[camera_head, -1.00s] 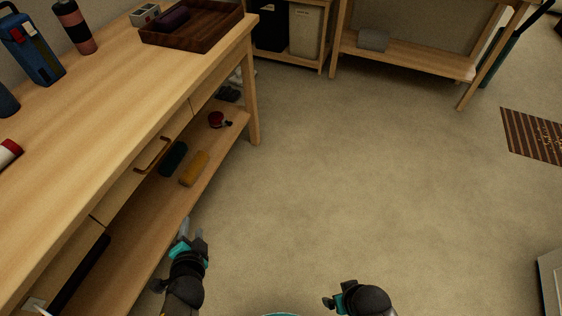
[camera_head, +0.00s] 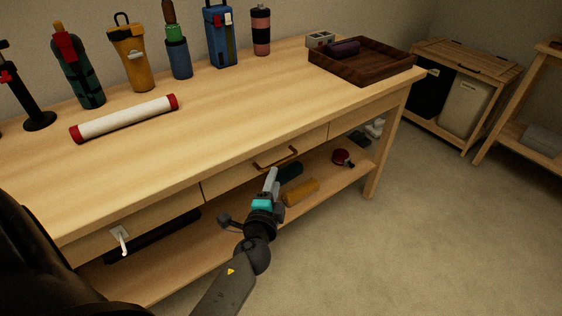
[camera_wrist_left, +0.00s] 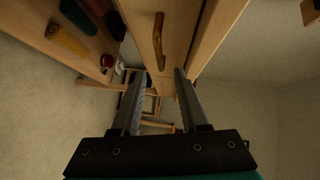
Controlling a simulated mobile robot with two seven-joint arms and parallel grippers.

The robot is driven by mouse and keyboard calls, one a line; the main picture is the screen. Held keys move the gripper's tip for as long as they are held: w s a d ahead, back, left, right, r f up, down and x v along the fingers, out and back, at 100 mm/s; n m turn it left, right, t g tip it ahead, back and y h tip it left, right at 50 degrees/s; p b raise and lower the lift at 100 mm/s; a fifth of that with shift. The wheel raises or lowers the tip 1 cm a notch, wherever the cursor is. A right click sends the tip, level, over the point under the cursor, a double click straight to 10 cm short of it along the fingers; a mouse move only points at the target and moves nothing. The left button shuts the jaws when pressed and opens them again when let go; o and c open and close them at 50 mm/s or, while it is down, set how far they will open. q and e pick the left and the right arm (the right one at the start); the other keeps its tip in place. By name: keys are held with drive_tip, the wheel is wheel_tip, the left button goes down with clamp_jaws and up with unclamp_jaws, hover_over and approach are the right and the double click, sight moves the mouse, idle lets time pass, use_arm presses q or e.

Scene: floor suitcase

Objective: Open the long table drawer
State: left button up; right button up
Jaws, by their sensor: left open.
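The long wooden table (camera_head: 215,120) has a drawer (camera_head: 228,182) under its top, with its front flush and closed. A curved brown bar handle (camera_head: 277,158) is on this drawer front. It also shows in the left wrist view (camera_wrist_left: 158,42), ahead of the fingers and roughly in line with the gap between them. My left gripper (camera_head: 271,180) is open and empty, just below and in front of the handle, not around it. In the left wrist view its two fingers (camera_wrist_left: 160,74) are spread apart. My right gripper is not in view.
Bottles, a white roll with red ends (camera_head: 125,118) and a dark wooden tray (camera_head: 362,62) stand on the tabletop. A lower shelf holds a yellow roll (camera_head: 301,191) and a red item (camera_head: 342,157). The floor (camera_head: 440,230) at right is clear.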

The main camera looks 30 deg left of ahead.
sight(279, 164)
use_arm(q)
drive_tip(key=b+x, duration=0.1)
drive_tip(key=x, duration=0.7)
drive_tip(key=shift+f, duration=0.1)
drive_tip(key=shift+w+a, duration=0.2)
drive_tip(key=shift+w, duration=0.4)
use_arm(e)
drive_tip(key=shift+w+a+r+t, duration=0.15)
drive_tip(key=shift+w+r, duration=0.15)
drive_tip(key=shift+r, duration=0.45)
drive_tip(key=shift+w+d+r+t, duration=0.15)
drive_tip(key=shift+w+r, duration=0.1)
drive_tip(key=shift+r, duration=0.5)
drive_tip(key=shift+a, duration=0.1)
use_arm(q)
drive_tip(key=shift+f, duration=0.1)
clamp_jaws()
